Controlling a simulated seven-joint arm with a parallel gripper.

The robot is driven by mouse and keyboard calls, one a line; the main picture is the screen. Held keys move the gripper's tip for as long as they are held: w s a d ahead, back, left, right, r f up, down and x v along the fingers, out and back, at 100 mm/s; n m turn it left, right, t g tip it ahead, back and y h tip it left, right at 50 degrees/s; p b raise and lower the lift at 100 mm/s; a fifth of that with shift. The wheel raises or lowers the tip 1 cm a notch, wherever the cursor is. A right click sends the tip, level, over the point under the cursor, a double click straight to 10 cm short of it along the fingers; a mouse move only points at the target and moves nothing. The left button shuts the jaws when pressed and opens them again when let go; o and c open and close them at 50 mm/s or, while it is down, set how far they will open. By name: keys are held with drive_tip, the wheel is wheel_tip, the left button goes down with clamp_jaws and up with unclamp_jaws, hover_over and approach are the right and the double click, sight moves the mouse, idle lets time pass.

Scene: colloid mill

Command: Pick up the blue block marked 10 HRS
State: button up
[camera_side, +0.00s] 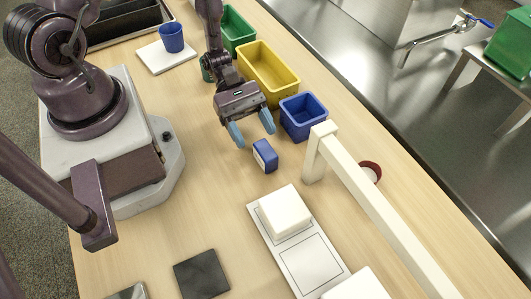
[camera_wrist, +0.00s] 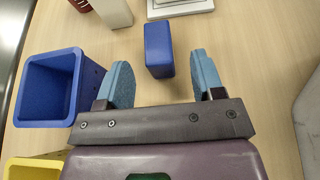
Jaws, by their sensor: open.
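The blue block (camera_side: 267,155) stands on the wooden table with a white label on the side facing left in the side view. The label's text is too small to read. In the wrist view the block (camera_wrist: 158,50) shows its plain blue top, between and a little beyond the two fingertips. My gripper (camera_side: 252,131) has light blue fingers spread wide apart, with nothing between them. It hangs above the table, just behind the block in the side view. In the wrist view my gripper (camera_wrist: 162,72) is open, and the block appears apart from both fingers.
A blue bin (camera_side: 303,117) stands close to the right of my gripper, with a yellow bin (camera_side: 268,74) and green bin (camera_side: 238,29) behind. A cream post and beam (camera_side: 372,208) stand right of the block. A white block (camera_side: 285,211) sits on a tray in front.

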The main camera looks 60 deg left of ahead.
sight(260, 142)
drive_tip(key=shift+x, duration=1.55)
drive_tip(key=shift+a, duration=0.1)
drive_tip(key=c, duration=1)
drive_tip(key=shift+w, duration=0.1)
